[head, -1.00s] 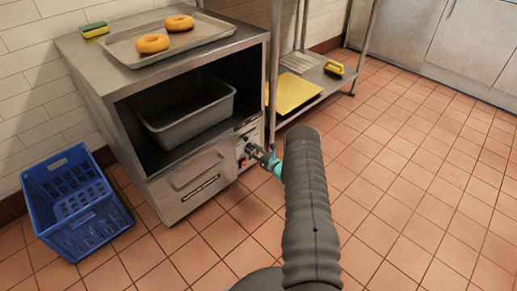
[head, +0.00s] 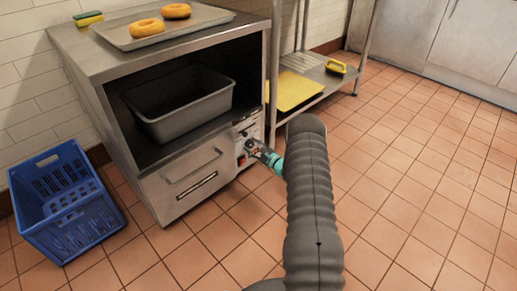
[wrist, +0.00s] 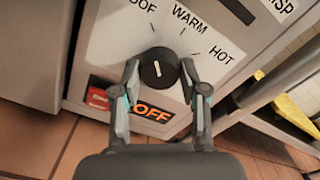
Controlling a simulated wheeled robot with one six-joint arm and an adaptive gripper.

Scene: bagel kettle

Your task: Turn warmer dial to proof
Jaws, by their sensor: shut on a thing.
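The warmer dial (wrist: 158,69) is a black round knob with a short white line, on a pale panel in the wrist view. Around it are tick marks and the words WARM, HOT and a partly cut-off "OOF" at upper left. The white line points roughly up in the picture; which tick it matches is hard to tell. An orange OFF display (wrist: 152,115) sits below the dial. My gripper (wrist: 160,82) is shut on the dial, one finger on each side. In the head view, my gripper (head: 252,148) is at the warmer's (head: 183,185) right front panel, hiding the dial.
A red switch (wrist: 97,98) is left of the OFF display. A grey tub (head: 180,108) sits inside the warmer; a tray (head: 205,32) with two bagels is on top. A blue crate (head: 65,205) stands left. A metal shelf (head: 320,85) stands right. Floor at right is clear.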

